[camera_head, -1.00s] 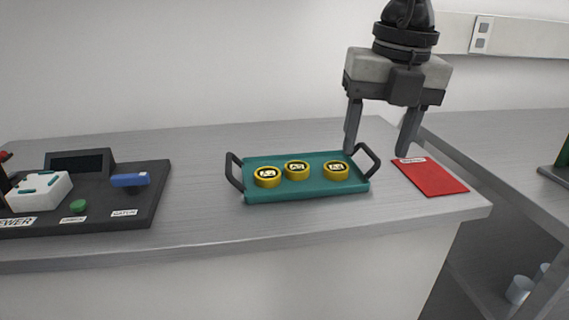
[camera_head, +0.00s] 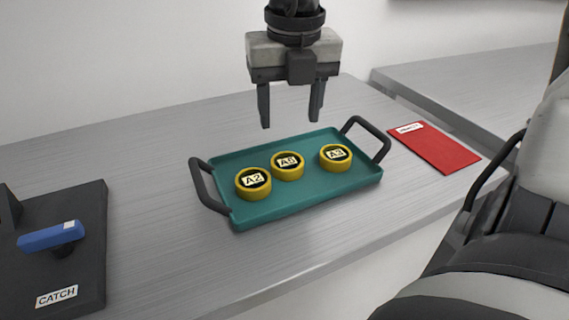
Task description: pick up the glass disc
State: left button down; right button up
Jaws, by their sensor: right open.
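Three round discs with yellow rims and dark centres sit on a teal tray (camera_head: 300,203). Their labels read A2 on the left disc (camera_head: 253,184), A5 on the middle disc (camera_head: 288,166) and A3 on the right disc (camera_head: 336,158). The left and middle discs are close together. I cannot tell which is the glass disc, as no clear glass shows. My right gripper (camera_head: 291,121) is open and empty, fingers pointing down, above the far side of the tray. My left gripper is out of view.
The tray has dark upright handles at both ends. A red folder (camera_head: 436,149) lies right of it. A dark device (camera_head: 75,275) with a blue lever (camera_head: 50,236) and a CATCH label stands at left. Bare grey bench (camera_head: 150,165) lies between. My own grey arm part fills the lower right.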

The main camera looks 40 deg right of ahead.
aim_at(287, 161)
jog(key=f, duration=0.9)
jog(key=shift+w+d, duration=0.1)
jog(key=shift+w, duration=0.25)
jog(key=shift+c, duration=0.4)
jog(key=c, duration=0.6)
